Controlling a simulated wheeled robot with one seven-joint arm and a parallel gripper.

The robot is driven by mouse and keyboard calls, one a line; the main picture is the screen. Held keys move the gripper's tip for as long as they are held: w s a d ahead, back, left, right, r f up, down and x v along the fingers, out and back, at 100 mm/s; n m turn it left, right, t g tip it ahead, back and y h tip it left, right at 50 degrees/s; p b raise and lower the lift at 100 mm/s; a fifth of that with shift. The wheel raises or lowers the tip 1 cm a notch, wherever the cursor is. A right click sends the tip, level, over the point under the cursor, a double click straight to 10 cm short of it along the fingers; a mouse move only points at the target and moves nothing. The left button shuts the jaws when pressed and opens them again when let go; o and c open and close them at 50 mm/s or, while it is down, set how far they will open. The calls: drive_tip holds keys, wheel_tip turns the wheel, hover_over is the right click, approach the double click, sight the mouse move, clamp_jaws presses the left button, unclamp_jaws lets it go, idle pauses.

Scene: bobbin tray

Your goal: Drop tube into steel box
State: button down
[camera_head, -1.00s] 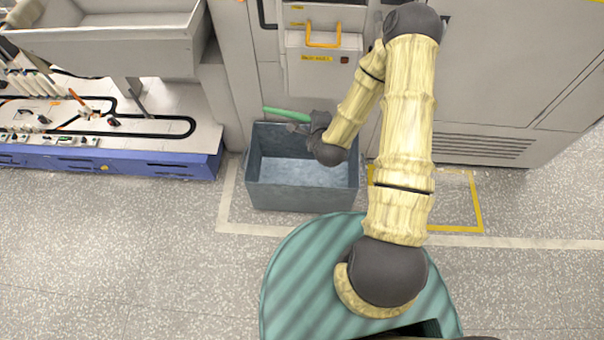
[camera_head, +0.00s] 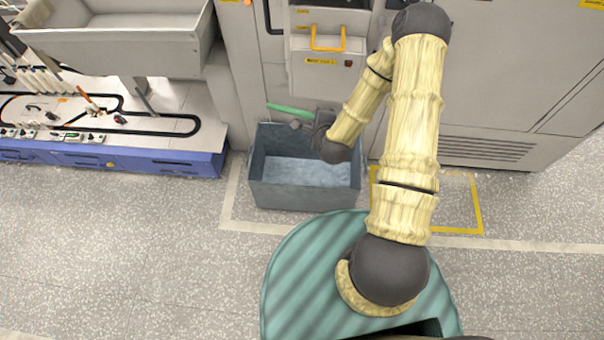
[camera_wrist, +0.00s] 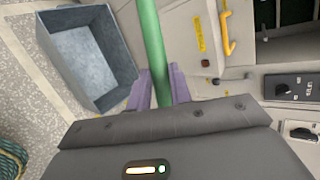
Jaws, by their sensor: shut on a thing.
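The green tube (camera_head: 290,110) is held at the end of my arm, above the back part of the steel box. My gripper (camera_head: 311,118) is shut on it. In the wrist view the tube (camera_wrist: 152,45) runs up from between the two purple-grey fingers of my gripper (camera_wrist: 158,88). The steel box (camera_head: 305,196) is an open, blue-grey bin on the floor in front of the machine. It looks empty, though my wrist hides its back right part. In the wrist view the box (camera_wrist: 85,62) lies left of the tube.
A grey machine with an orange handle (camera_head: 328,40) stands right behind the box. A steel trough (camera_head: 120,50) and a blue-edged bench (camera_head: 110,160) are on the left. Yellow tape (camera_head: 455,230) marks the floor to the right. The floor at left front is clear.

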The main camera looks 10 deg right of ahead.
drive_tip(key=s+f+b, duration=0.2)
drive_tip(key=s+f, duration=0.2)
drive_tip(key=f, duration=0.4)
drive_tip(key=shift+s+f+b, duration=0.15)
drive_tip(key=shift+s+b, duration=0.05)
drive_tip(key=shift+b, duration=0.2)
drive_tip(key=shift+w, duration=0.1)
